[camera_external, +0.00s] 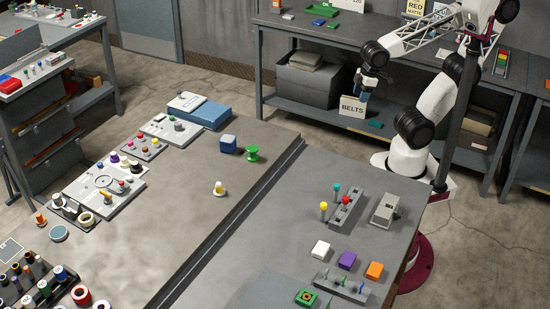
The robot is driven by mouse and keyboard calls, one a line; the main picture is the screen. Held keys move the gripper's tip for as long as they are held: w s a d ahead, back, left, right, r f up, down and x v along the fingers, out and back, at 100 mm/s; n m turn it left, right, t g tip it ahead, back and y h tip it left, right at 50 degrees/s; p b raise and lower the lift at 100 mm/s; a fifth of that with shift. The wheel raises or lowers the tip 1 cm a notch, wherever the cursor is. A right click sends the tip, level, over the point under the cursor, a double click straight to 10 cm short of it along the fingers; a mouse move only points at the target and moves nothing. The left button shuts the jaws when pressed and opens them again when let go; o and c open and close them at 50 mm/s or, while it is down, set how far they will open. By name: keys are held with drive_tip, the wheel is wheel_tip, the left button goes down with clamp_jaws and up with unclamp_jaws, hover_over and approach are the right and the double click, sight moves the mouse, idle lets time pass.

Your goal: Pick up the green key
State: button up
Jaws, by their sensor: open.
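A green spool-shaped piece (252,153) stands on the left-hand table near the dividing rail. I cannot tell for certain which green piece is the key, as no key shape is clear at this size. My gripper (364,96) hangs at the upper right, beyond the far edge of the right-hand table, well away from both green pieces. It is open, with nothing clearly between its fingers, which are small and hard to see.
A knobbed rack (346,210) and a grey block (385,210) stand behind. A raised rail (240,222) divides the tables.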

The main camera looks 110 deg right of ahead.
drive_tip(key=shift+c, duration=0.8)
drive_tip(key=w+a+f+m+g+y, duration=0.2)
drive_tip(key=w+a+y, duration=0.5)
drive_tip(key=w+a, duration=1.7)
drive_tip(key=w+a+f+m+g+y, duration=0.1)
drive_tip(key=w+a+f, duration=0.2)
drive_tip(key=a, duration=0.8)
drive_tip(key=w+a+f+m+y, duration=0.1)
drive_tip(key=w+a+f, duration=0.3)
drive_tip(key=a+f, duration=0.4)
drive_tip(key=w+a+f+m+g+y, duration=0.1)
drive_tip(key=w+a+f+y, duration=0.2)
drive_tip(key=a, duration=1.3)
wheel_tip(320, 180, down, 2)
drive_tip(key=shift+w+a+f+g, duration=0.15)
drive_tip(key=shift+w+a+g, duration=0.05)
drive_tip(key=shift+w+g, duration=0.1)
